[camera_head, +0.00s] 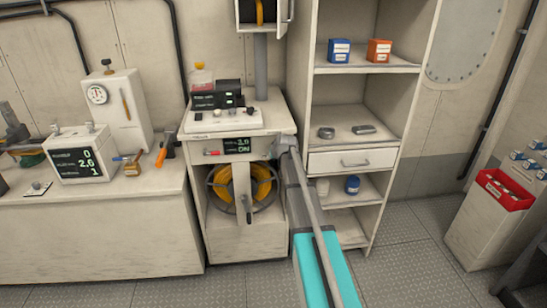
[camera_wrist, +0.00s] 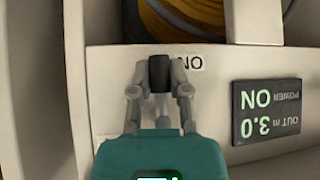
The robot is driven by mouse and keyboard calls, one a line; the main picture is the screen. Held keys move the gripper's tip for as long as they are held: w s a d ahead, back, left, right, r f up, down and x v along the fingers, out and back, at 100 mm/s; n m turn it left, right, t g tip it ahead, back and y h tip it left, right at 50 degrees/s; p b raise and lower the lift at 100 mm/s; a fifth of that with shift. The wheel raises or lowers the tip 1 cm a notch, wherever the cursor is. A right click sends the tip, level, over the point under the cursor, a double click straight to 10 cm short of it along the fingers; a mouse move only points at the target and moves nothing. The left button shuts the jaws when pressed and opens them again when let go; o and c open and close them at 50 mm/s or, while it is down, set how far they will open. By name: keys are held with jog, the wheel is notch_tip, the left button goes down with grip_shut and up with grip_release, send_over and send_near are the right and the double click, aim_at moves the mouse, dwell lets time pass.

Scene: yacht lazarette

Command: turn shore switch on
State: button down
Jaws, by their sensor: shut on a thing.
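The shore switch (camera_wrist: 159,72) is a small dark handle on the pale panel front in the wrist view, which looks upside down. A label (camera_wrist: 190,63) reading ON sits right beside it. My gripper (camera_wrist: 160,88) is shut on the switch, a finger on each side. The display (camera_wrist: 266,111) beside it reads POWER ON and OUT m 3.0. In the head view my gripper (camera_head: 283,147) is at the right end of the cabinet's front panel, and it hides the switch there. The same display (camera_head: 238,145) shows there, left of my gripper.
A yellow hose reel (camera_head: 262,182) sits in the cabinet below the panel. A red-tipped lever (camera_head: 211,153) is at the panel's left. An open shelf unit (camera_head: 357,101) stands close on the right of my arm. The floor (camera_head: 415,240) at right is clear.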

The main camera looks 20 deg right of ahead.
jog(key=c, duration=0.6)
grip_release()
jog(key=shift+d+h, duration=0.1)
jog(key=shift+h, duration=0.3)
jog(key=shift+d+r+n+h+b, duration=1.55)
jog(key=shift+n+h+b, duration=2.3)
jog(key=shift+h, duration=2.55)
jog(key=r+p+v, duration=0.1)
jog(key=p+v, duration=0.2)
jog(key=v, duration=1.1)
jog(key=shift+s+a+f+m+g+y+p, duration=0.4)
jog(key=shift+s+a+m+g+y+p, duration=1.2)
jog(key=shift+s, duration=1.65)
jog(key=shift+s+a+f+m+g+y+p, duration=0.3)
jog(key=shift+s+g+y+p, duration=0.7)
jog(key=shift+s+p, duration=1.7)
jog(key=shift+s+a+f+m+g+y+p, duration=0.45)
jog(key=shift+s+a+m+g+y+p, duration=0.75)
jog(key=shift+s, duration=2.55)
